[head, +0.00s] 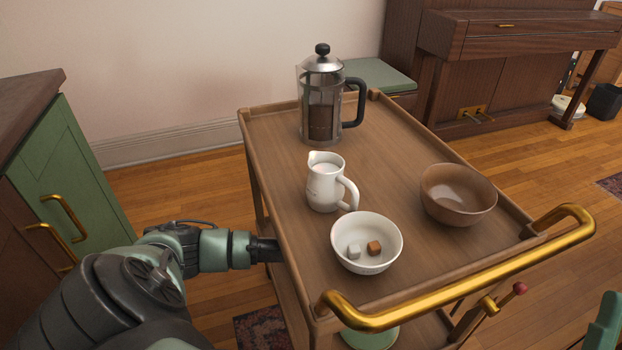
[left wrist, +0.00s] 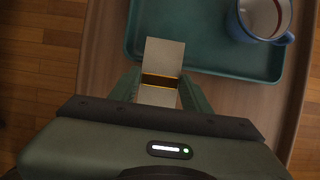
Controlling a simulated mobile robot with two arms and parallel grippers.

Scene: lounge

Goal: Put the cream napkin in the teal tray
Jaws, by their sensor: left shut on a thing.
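In the left wrist view my left gripper (left wrist: 160,92) is shut on the cream napkin (left wrist: 165,53), a narrow pale strip with a dark, gold-edged band across it. The napkin's far end overlaps the near rim of the teal tray (left wrist: 215,64); I cannot tell if it touches.
The wooden trolley (head: 390,130) carries a French press (head: 322,100), a white jug (head: 324,187), a white bowl (head: 345,230) with two cubes and a brown bowl (head: 457,205) on top. A gold handle (head: 470,268) crosses its near end. A green cabinet (head: 75,185) stands left.

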